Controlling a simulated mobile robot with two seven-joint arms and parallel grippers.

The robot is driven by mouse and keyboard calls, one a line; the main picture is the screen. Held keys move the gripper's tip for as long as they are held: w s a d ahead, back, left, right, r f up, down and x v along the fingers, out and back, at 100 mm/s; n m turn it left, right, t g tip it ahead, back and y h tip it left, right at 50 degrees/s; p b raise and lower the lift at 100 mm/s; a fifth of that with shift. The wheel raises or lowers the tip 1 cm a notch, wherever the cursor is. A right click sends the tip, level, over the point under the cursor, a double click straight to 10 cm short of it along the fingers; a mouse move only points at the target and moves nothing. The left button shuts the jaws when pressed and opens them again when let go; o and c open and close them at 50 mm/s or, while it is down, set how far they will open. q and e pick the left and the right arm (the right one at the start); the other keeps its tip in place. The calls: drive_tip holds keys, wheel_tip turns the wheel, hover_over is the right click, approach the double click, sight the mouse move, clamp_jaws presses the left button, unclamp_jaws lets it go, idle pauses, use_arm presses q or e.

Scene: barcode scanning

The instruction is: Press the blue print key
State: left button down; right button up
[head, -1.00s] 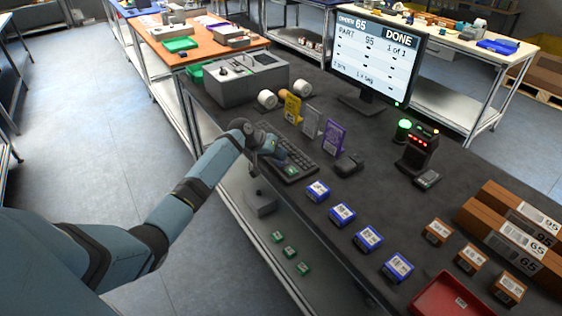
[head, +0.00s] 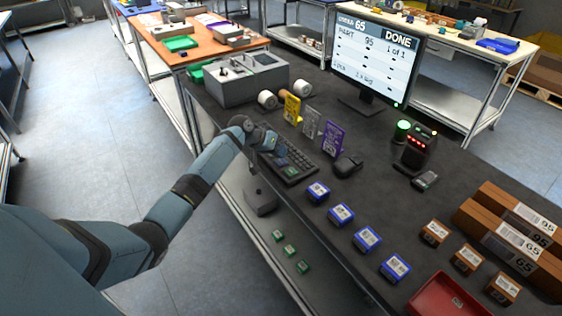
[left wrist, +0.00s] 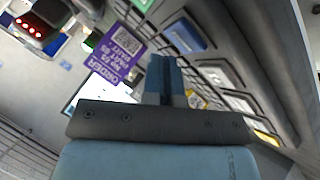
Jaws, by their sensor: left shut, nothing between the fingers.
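The dark keyboard (head: 298,170) lies near the left edge of the black bench in the head view. My left gripper (head: 275,148) is at its far end, shut and empty, and hides part of its keys. In the left wrist view the shut fingertips (left wrist: 166,62) point at the key panel. The blue key (left wrist: 186,35) lies just up and right of the fingertips there, visibly apart from them in the picture. A yellow key (left wrist: 266,137) and pale keys show further down. I cannot tell the exact height above the keys. My right gripper is not in view.
Yellow (head: 292,109), grey (head: 311,122) and purple (head: 333,138) cards stand behind the keyboard. The purple card also shows in the left wrist view (left wrist: 117,55). A monitor (head: 375,58) reads DONE. Blue-edged boxes (head: 341,215) line the bench's front, and a grey machine (head: 247,79) stands beyond.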

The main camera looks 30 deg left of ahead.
sight(280, 161)
use_arm(q)
drive_tip(key=shift+r+p, duration=2.2)
drive_tip(key=shift+r, duration=0.35)
drive_tip(key=shift+f, duration=0.1)
